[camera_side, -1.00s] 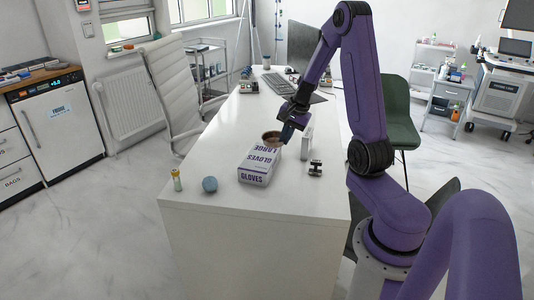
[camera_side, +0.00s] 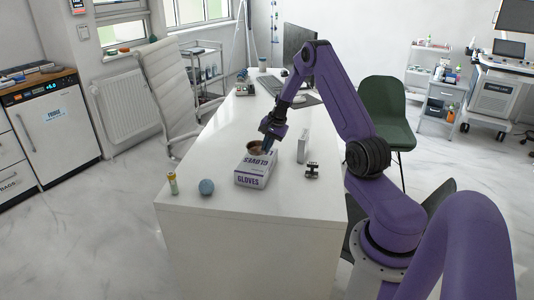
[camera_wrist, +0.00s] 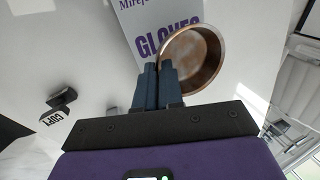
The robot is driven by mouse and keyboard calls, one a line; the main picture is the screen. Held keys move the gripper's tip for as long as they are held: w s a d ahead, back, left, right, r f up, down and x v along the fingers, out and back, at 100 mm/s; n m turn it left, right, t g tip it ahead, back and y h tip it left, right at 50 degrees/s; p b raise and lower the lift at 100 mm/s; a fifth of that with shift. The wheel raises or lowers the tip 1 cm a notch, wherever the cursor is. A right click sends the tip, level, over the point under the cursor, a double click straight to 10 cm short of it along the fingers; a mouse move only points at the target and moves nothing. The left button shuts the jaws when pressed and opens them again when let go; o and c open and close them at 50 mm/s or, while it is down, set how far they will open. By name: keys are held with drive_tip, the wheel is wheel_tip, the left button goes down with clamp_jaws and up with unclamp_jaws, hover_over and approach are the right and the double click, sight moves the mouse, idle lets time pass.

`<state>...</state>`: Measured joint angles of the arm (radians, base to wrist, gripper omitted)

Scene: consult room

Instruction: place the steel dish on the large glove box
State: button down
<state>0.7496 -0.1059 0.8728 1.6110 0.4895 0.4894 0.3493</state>
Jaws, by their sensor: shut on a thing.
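The steel dish (camera_wrist: 190,58) is a round, shallow metal bowl with a brownish sheen. My gripper (camera_wrist: 158,75) is shut on its near rim in the wrist view. The large glove box (camera_side: 249,180) is white with purple GLOVES lettering and lies on the desk. It also shows in the wrist view (camera_wrist: 143,20), partly covered by the dish. In the side view the dish (camera_side: 252,147) is at the far end of the box, with my gripper (camera_side: 268,146) at its right. I cannot tell whether the dish touches the box top.
On the white desk (camera_side: 225,120), a white upright box (camera_side: 303,145) and a small black stamp (camera_side: 312,170) stand right of the glove box. A blue ball (camera_side: 206,187) and a small bottle (camera_side: 173,184) are to its left. A keyboard and monitor are at the back.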

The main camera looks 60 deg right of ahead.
drive_tip(key=shift+w+f, duration=0.1)
drive_tip(key=shift+f, duration=1.55)
drive_tip(key=c, duration=1.3)
unclamp_jaws()
